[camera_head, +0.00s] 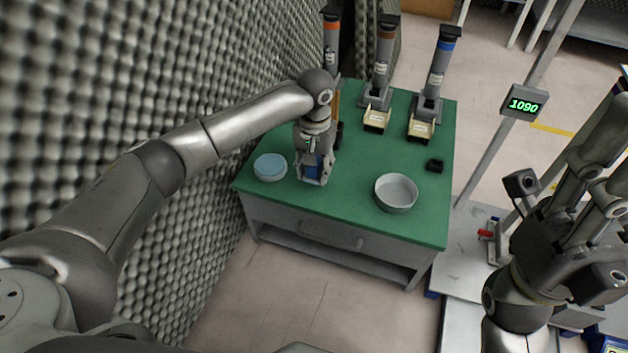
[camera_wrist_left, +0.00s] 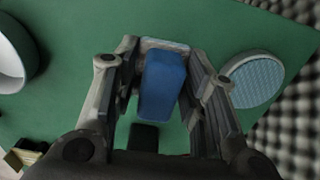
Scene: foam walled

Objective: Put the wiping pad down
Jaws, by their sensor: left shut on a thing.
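The wiping pad is a blue block (camera_wrist_left: 164,84) with a pale face at its far end, held between the fingers in the left wrist view. In the head view its blue side (camera_head: 311,171) shows low between the fingers. My left gripper (camera_head: 313,178) is shut on it, low over the front left of the green table (camera_head: 340,195). I cannot tell whether the pad touches the table. My right arm's end (camera_head: 560,240) shows at the right, away from the table; its finger state is unclear.
A round dish with a light blue top (camera_head: 270,167) stands just left of the left gripper. A white bowl (camera_head: 396,193) stands to the right. Dispensers (camera_head: 432,90) line the back; a small black block (camera_head: 434,165) lies near the right edge. A foam wall (camera_head: 190,80) borders the left.

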